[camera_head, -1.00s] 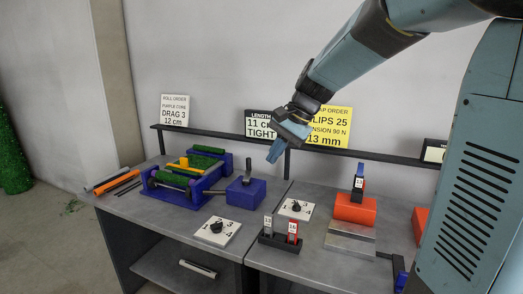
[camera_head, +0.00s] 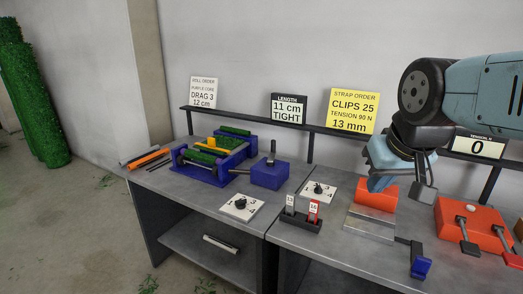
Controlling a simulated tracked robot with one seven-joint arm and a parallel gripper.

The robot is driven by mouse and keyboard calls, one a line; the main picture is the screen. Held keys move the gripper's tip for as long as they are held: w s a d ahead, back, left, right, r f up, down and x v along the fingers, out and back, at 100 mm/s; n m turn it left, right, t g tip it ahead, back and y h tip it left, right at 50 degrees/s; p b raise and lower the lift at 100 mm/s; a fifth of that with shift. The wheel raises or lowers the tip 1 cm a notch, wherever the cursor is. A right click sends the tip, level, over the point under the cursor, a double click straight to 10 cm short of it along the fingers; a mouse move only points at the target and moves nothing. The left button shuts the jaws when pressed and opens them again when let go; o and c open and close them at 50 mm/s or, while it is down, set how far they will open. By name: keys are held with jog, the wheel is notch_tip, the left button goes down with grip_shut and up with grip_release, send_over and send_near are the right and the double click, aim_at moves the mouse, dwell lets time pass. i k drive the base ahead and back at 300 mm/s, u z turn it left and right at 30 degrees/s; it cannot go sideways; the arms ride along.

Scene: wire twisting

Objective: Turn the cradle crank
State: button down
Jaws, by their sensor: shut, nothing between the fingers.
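My gripper (camera_head: 379,187) is shut and empty, well to the right of the crank. It is in front of the orange block (camera_head: 372,204) and hides part of it; I cannot tell whether they touch.
Two white dial plates, one left (camera_head: 241,207) and one right (camera_head: 319,190), lie on the table. A black holder (camera_head: 300,221) has two tagged pieces. Orange boxes (camera_head: 455,222) with levers are at right. Open floor is at left.

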aim_at(270, 162)
jog(key=k, duration=1.1)
jog(key=u, duration=0.5)
jog(key=i, duration=2)
jog(key=z, duration=0.45)
